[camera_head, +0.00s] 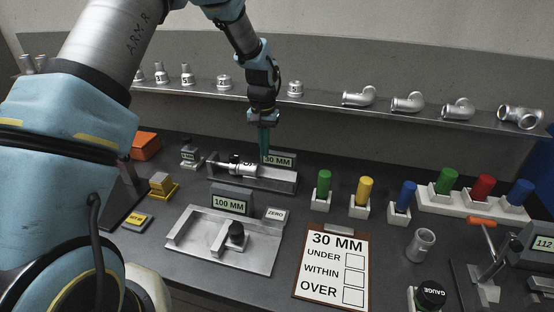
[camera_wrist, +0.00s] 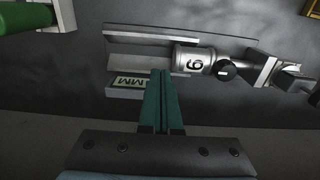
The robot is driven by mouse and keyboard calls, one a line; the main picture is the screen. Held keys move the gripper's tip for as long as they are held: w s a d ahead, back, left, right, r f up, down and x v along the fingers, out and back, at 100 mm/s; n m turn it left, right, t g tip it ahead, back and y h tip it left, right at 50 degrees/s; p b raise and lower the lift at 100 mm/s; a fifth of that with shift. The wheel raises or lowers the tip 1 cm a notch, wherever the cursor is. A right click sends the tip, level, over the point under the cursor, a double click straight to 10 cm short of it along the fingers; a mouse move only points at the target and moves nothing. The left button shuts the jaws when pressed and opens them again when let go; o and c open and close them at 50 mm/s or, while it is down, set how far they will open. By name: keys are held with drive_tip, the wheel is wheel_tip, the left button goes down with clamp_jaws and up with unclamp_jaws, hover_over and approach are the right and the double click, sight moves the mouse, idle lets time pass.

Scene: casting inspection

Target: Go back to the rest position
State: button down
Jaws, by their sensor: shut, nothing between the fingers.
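My gripper (camera_head: 264,152) points down over the measuring fixture (camera_head: 282,182) at the back of the bench. Its teal fingers are together with nothing between them. In the wrist view my gripper (camera_wrist: 161,74) shows its closed fingertips beside the grey casting (camera_wrist: 193,58), which bears a number like 6 or 9. The casting (camera_head: 241,170) lies on its side in the fixture, left of my gripper in the head view. A black knob (camera_wrist: 226,70) shows against its end. The fixture's display (camera_head: 279,160), partly behind my fingers, reads 30 MM.
A shelf (camera_head: 320,108) with fittings runs along the wall behind my arm. Green (camera_head: 323,184), yellow (camera_head: 364,190) and blue (camera_head: 404,196) pegs stand right of the fixture. A second fixture (camera_head: 262,258), by a 100 MM display, and a 30 MM checklist board (camera_head: 333,300) lie in front.

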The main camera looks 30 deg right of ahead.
idle(0.3)
drive_tip(key=a+r+n, duration=0.2)
drive_tip(key=a+r, duration=0.2)
drive_tip(key=a, duration=0.6)
drive_tip(key=a+r+n, duration=0.2)
drive_tip(key=a+r, duration=0.3)
drive_tip(key=a, duration=0.5)
drive_tip(key=s+a+r+n, duration=0.1)
drive_tip(key=s+a, duration=0.4)
drive_tip(key=a, duration=0.3)
drive_tip(key=s+a+r+n+t, duration=0.1)
drive_tip(key=s+a+r+n, duration=0.1)
drive_tip(key=s+a, duration=0.4)
drive_tip(key=a, duration=0.2)
drive_tip(key=shift+a+t, duration=0.3)
drive_tip(key=c, duration=1.6)
unclamp_jaws()
